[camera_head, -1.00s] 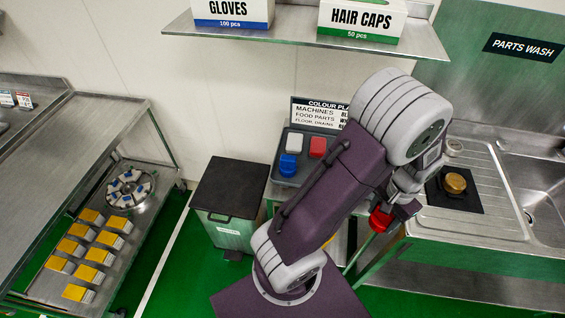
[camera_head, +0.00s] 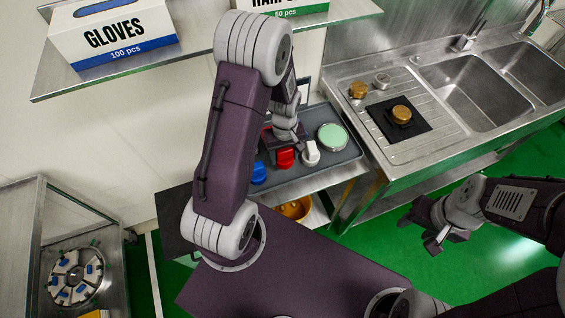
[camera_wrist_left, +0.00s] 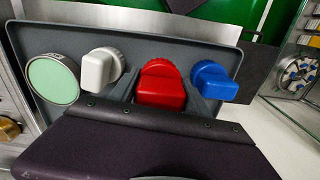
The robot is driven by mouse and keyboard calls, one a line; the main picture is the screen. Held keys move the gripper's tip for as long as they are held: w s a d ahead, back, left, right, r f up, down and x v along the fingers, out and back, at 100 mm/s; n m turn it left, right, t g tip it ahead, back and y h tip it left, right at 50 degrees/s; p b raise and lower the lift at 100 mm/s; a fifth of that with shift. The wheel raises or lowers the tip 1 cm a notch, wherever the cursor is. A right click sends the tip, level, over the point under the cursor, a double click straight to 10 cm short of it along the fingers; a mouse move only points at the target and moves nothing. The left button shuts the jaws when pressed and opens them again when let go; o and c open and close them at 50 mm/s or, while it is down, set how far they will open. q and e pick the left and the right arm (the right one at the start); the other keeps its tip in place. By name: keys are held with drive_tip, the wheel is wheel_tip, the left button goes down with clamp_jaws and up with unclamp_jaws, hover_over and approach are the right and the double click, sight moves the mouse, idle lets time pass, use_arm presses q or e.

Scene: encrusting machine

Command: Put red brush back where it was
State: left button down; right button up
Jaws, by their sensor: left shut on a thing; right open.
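The red brush (camera_head: 285,157) is in my left gripper (camera_head: 284,143), which is shut on it over the grey tray (camera_head: 345,158). In the left wrist view the red brush (camera_wrist_left: 161,86) is between a white brush (camera_wrist_left: 100,68) and a blue brush (camera_wrist_left: 213,82), in line with them. The white brush (camera_head: 311,153) and blue brush (camera_head: 259,173) also show in the head view. I cannot tell whether the red brush touches the tray. My right gripper (camera_head: 436,236) is open and empty, away from the tray at the right.
A pale green round pad (camera_head: 332,137) lies at the tray's right end. The sink counter (camera_head: 440,105) with brass pieces stands right of it. A shelf with a gloves box (camera_head: 112,38) is above. A yellow bowl (camera_head: 294,208) is below the tray.

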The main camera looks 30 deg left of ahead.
sight(284, 162)
use_arm(q)
drive_tip(key=shift+w+a+f, duration=0.2)
drive_tip(key=shift+w+f, duration=0.05)
drive_tip(key=shift+f, duration=0.4)
drive_tip(key=f, duration=0.3)
drive_tip(key=shift+s+d+f, duration=0.2)
drive_tip(key=shift+d+f, duration=0.05)
drive_tip(key=shift+d, duration=0.05)
drive_tip(key=shift+w+a+f, duration=0.15)
drive_tip(key=shift+a, duration=0.05)
drive_tip(key=shift+f, duration=0.15)
drive_tip(key=c, duration=0.5)
unclamp_jaws()
drive_tip(key=shift+d, duration=0.1)
